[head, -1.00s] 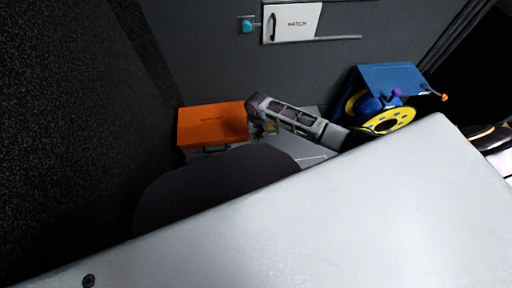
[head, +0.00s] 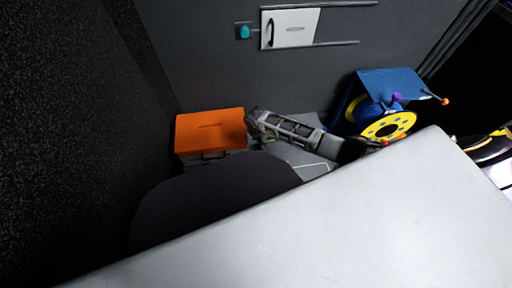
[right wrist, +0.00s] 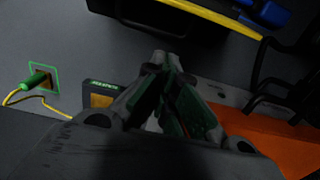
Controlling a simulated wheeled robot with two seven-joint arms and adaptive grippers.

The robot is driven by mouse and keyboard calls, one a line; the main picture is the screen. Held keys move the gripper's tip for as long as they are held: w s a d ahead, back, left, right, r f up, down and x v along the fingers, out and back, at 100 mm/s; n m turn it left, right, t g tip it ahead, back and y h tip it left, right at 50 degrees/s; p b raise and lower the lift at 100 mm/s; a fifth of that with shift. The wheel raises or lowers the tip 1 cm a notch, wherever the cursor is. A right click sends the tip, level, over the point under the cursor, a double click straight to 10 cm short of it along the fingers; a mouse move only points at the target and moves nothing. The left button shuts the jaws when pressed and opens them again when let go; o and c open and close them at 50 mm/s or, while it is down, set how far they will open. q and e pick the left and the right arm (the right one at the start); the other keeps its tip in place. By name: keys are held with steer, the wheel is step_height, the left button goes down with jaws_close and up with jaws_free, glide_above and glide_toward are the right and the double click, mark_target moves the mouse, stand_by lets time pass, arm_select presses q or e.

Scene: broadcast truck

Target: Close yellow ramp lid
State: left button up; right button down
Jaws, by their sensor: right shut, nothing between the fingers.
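No ramp lid can be made out for certain. A yellow strip (right wrist: 215,18) runs along the edge of a black body (right wrist: 150,14) at the top of the right wrist view; I cannot tell whether it is the lid. A yellow and black thing (head: 487,147) is cut off at the right edge of the head view. My right gripper (right wrist: 168,62) is shut and empty, its fingertips apart from the yellow strip in that picture. My left gripper is not in view.
The orange box (head: 210,131) stands by the back wall; orange also shows in the right wrist view (right wrist: 262,135). A blue stand (head: 392,83) holds a yellow-rimmed reel (head: 388,127). A large white surface (head: 300,230) blocks the foreground. A green plug (right wrist: 36,82) has a yellow cable.

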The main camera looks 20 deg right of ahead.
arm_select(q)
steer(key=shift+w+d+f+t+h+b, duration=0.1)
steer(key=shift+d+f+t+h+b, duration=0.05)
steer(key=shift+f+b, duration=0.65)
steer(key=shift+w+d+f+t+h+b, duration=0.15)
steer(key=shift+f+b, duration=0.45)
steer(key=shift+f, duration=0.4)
arm_select(e)
steer(key=shift+f, duration=2.75)
arm_select(q)
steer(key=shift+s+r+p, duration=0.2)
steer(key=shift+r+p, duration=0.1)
steer(key=shift+p, duration=0.05)
arm_select(e)
steer(key=shift+s+a+r, duration=0.1)
steer(key=shift+s+r, duration=0.05)
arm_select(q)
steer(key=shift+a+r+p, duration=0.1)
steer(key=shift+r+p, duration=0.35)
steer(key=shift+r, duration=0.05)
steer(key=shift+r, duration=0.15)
arm_select(e)
steer(key=shift+s+r+t, duration=0.1)
steer(key=shift+t, duration=0.2)
arm_select(q)
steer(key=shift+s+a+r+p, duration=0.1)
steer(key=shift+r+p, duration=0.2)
steer(key=shift+p, duration=0.2)
arm_select(e)
steer(key=shift+s, duration=0.1)
